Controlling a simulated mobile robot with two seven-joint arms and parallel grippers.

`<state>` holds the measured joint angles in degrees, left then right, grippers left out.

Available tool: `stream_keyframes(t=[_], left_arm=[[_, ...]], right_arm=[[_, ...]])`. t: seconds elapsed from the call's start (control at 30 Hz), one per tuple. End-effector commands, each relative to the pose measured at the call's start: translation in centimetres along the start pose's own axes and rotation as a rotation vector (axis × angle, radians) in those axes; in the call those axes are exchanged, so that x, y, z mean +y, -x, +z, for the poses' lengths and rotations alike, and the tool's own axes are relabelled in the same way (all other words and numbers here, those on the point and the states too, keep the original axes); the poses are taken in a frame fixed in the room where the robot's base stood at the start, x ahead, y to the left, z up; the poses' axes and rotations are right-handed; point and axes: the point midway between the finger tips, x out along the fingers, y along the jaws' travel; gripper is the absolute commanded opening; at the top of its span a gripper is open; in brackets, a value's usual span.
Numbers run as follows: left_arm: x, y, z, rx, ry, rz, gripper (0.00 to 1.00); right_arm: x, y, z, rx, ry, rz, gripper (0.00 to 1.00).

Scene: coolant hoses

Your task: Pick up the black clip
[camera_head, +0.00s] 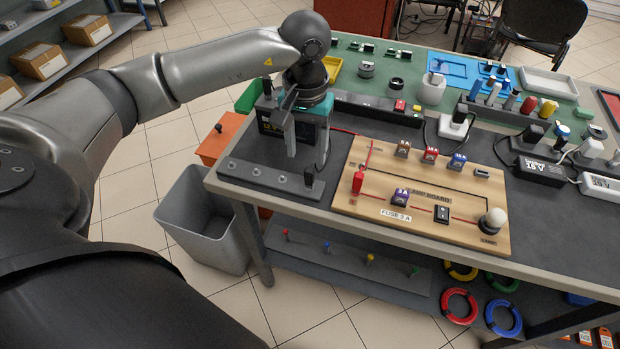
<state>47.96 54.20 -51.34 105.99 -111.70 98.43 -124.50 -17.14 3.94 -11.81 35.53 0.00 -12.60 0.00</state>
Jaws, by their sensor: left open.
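The black clip (309,177) stands upright on the dark rail with several round studs at the table's front left, at the rail's right end. A thin dark lead runs up from near it. My left gripper (306,154) is above and slightly left of the clip, pointing down, with its fingers apart and empty. The clip seems to be just below the fingertips, not between them. A dark battery box with a teal top (268,131) stands behind the gripper and is partly hidden by it. My right gripper is not in view.
A red clip (358,182) sits on the wooden lamp board (415,222) to the right, with a lamp and several small parts. A power strip (372,108) lies behind. A grey bin (207,225) stands on the floor by the table's left edge.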

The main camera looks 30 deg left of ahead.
Motion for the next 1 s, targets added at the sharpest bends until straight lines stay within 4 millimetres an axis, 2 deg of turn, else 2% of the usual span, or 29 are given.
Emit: stream_keyframes(t=[0.03, 0.1, 0.37, 0.7, 0.93, 1.0], left_arm=[[0.0, -1.1, 0.1, -0.004, 0.0, -0.001, 0.6], [0.0, -2.0, 0.1, -0.003, 0.001, 0.0, 0.6], [0.1, -3.4, 0.1, -0.001, 0.0, 0.001, 0.6], [0.5, -7.9, 0.2, -0.002, 0.002, 0.001, 0.6], [0.5, -8.0, 0.1, 0.001, 0.001, 0.001, 0.6], [0.5, -8.0, 0.1, 0.001, 0.001, 0.001, 0.53]], right_arm=[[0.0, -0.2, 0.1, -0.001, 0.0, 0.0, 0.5], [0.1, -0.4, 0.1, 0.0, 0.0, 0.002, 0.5], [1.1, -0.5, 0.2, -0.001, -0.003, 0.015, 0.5], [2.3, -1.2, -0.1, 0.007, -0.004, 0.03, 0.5], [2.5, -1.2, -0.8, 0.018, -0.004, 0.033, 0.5], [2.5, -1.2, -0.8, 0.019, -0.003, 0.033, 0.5]])
